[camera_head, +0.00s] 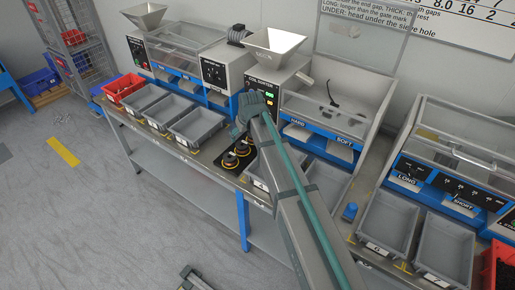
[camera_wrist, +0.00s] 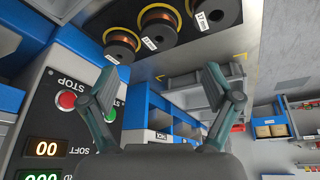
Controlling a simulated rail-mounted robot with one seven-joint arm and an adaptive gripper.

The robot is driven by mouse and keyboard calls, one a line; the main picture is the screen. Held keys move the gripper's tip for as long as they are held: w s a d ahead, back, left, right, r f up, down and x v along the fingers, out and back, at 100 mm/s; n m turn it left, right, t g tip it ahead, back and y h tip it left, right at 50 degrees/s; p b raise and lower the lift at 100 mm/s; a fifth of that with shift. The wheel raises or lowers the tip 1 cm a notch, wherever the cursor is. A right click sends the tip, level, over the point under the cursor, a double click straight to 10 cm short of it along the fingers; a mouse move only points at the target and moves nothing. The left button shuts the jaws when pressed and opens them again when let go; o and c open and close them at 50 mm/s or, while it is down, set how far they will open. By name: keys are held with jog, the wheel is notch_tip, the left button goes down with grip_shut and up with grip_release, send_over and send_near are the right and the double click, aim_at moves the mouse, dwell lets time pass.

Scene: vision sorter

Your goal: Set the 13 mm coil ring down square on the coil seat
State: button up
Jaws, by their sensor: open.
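Three coil rings with copper windings and dark cores stand in a row on a black plate. In the wrist view they are a left ring (camera_wrist: 120,37), a middle ring (camera_wrist: 157,22) and a right ring (camera_wrist: 203,12). The right label appears to read 17 mm; the other labels are too small to read surely, so I cannot tell which ring is 13 mm. Two rings show in the head view (camera_head: 229,160). My gripper (camera_wrist: 162,82) is open and empty, apart from the rings. In the head view my gripper (camera_head: 248,108) is beside the sorter panel. I cannot identify the coil seat.
A panel with a red stop button (camera_wrist: 66,100) and a lit display stands close on the left in the wrist view. Grey bins (camera_head: 197,125) and a red bin (camera_head: 123,87) line the bench. A blue knob (camera_head: 350,211) stands right of my arm.

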jog(key=m, duration=0.1)
jog(key=p, duration=0.1)
send_over(242, 144)
jog(key=s, duration=0.2)
notch_tip(242, 144, down, 5)
jog(key=shift+d+r, duration=0.1)
jog(key=shift+d, duration=0.05)
jog(key=shift+d+p+x, duration=0.2)
jog(key=shift+p+x, duration=0.3)
jog(key=shift+x, duration=0.9)
jog(key=shift+d+p+x, duration=0.2)
jog(key=shift+p+x, duration=0.25)
jog(key=shift+x, duration=0.95)
jog(key=shift+a, duration=0.15)
jog(key=c, duration=1.5)
jog(key=shift+r, duration=0.1)
jog(key=shift+c, duration=0.2)
